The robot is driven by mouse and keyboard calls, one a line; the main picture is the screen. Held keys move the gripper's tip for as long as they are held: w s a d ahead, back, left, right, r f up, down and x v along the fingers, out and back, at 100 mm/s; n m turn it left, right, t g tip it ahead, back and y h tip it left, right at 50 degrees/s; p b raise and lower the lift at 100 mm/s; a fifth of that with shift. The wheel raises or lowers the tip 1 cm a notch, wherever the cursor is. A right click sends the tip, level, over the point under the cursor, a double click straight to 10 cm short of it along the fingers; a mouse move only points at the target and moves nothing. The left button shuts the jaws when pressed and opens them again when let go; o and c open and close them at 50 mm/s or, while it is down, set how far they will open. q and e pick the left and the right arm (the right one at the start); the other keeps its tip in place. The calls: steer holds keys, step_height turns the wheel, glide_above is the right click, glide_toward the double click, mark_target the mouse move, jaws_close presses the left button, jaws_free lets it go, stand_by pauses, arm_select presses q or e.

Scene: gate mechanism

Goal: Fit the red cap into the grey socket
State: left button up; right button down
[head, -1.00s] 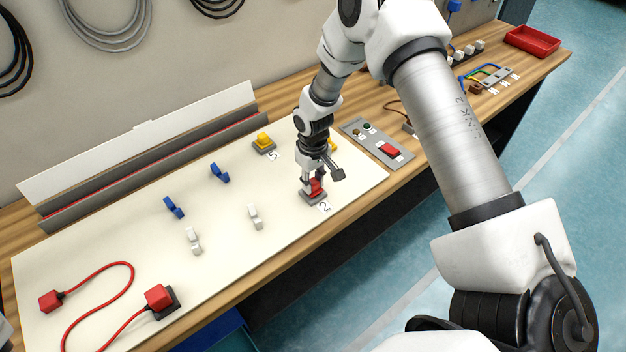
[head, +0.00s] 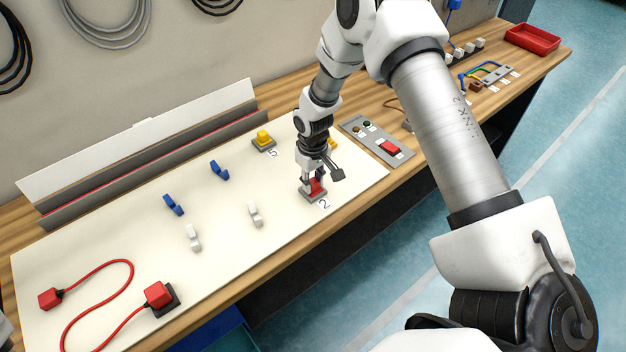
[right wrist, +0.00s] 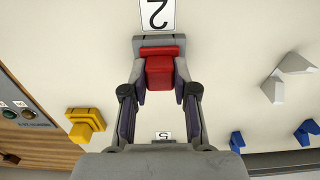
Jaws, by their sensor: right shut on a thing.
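The red cap (head: 316,187) is between the fingers of my right gripper (head: 315,180), near the right end of the white board. In the right wrist view the fingertips (right wrist: 160,78) are shut on opposite sides of the red cap (right wrist: 159,72). The grey socket (head: 313,198) is directly under the cap, beside the "2" label. It also shows as a grey block (right wrist: 158,40) just beyond the cap in the right wrist view. The cap is at the socket, but its lower edge is partly hidden and I cannot tell how deep it sits. My left gripper is out of view.
White clips (head: 255,214) and blue clips (head: 219,170) stand on the white board (head: 110,245). A yellow block on a grey base (head: 263,141) is behind. A red cable with plugs (head: 158,295) lies front left. A grey button panel (head: 377,143) is to the right.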

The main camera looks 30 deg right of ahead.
steer(key=shift+f, duration=0.1)
steer(key=c, duration=0.8)
jaws_free()
step_height(320, 180, up, 12)
